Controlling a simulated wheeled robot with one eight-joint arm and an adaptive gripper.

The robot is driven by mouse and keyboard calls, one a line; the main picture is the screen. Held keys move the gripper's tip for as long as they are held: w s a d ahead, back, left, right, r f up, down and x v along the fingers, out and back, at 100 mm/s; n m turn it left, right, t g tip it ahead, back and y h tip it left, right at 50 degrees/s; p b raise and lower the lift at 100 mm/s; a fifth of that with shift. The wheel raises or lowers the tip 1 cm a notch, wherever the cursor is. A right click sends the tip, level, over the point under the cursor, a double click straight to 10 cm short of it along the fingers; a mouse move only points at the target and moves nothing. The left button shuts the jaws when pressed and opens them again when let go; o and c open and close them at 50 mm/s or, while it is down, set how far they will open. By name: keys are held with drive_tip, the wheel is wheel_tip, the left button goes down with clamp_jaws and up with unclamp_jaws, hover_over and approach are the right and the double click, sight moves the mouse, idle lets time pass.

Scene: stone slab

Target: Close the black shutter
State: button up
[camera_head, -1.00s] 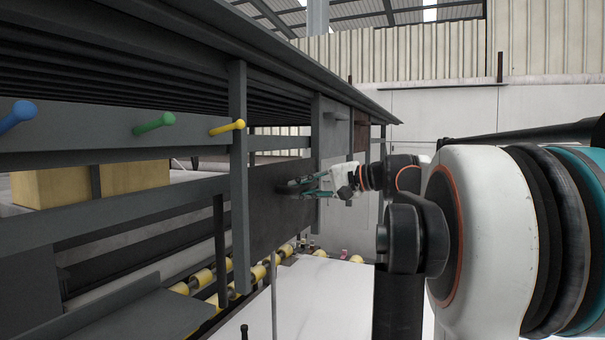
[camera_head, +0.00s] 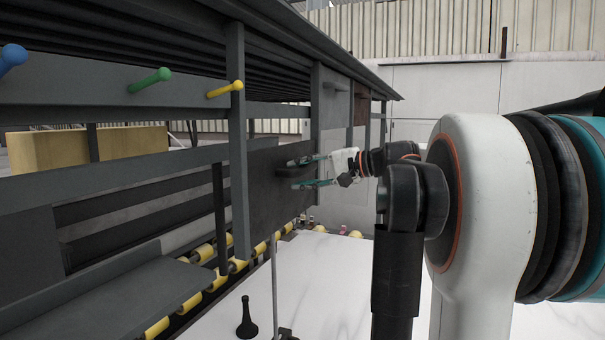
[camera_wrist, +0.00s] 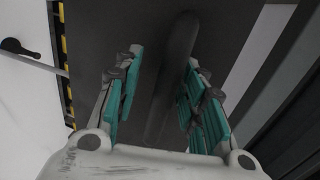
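The black shutter (camera_head: 270,215) is a flat dark panel right of a grey upright in the head view. It fills the middle of the wrist view (camera_wrist: 103,35). A dark elongated handle (camera_wrist: 176,65) is on its face. My gripper (camera_head: 293,174) is at the panel's right part, its teal fingers spread apart. In the wrist view my gripper (camera_wrist: 163,57) is open, with the handle between the fingers. I cannot tell whether either finger touches it.
Blue (camera_head: 12,58), green (camera_head: 150,80) and yellow (camera_head: 226,89) knobs stick out at upper left. Yellow rollers (camera_head: 190,300) run below. A grey upright (camera_head: 238,150) stands left of the panel. The white slab (camera_head: 330,280) lies below, with a black lever (camera_head: 247,318) in front.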

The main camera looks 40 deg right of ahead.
drive_tip(key=shift+r, duration=0.1)
drive_tip(key=v, duration=1.2)
